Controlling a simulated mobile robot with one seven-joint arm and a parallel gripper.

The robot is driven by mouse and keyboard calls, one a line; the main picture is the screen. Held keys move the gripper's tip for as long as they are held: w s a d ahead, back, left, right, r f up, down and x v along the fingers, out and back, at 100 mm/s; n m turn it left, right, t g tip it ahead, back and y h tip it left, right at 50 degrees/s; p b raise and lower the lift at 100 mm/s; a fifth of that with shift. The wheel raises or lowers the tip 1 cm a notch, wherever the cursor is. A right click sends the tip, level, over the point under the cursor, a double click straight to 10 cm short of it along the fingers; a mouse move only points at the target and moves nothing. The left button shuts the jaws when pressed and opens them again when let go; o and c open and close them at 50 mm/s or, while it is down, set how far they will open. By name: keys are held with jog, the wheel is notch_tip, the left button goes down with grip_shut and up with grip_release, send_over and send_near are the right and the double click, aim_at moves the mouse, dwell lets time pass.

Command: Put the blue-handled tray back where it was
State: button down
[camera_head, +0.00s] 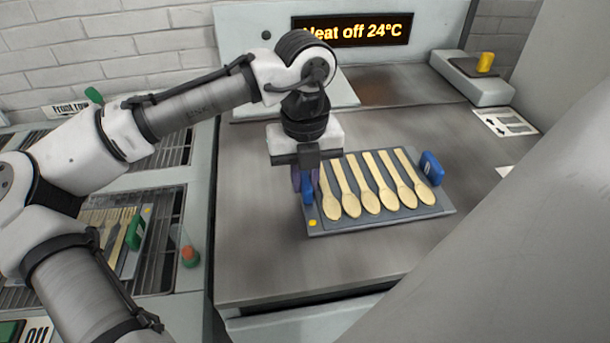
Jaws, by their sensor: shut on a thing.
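The blue-handled tray (320,229) is a flat grey plate with a row of several wooden spoons on it. It lies over the metal worktop in the middle of the view; I cannot tell whether it touches the top. Its right blue handle (432,168) stands free. My gripper (307,187) points down at the tray's left end and is shut on the left blue handle (308,190), which is partly hidden by the fingers. A yellow mark (312,223) shows on the tray's near left corner.
A display (352,30) at the back reads "Heat off 24°C". A grey block with a yellow knob (485,62) stands at the back right. At left, a wire rack (165,270) holds a green-handled tray (134,229) of spoons. A "Front row" sign (78,110) is behind it.

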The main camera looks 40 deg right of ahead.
jog(key=c, duration=1.4)
grip_release()
jog(key=shift+f, duration=0.1)
jog(key=shift+o, duration=0.2)
notch_tip(320, 180, up, 12)
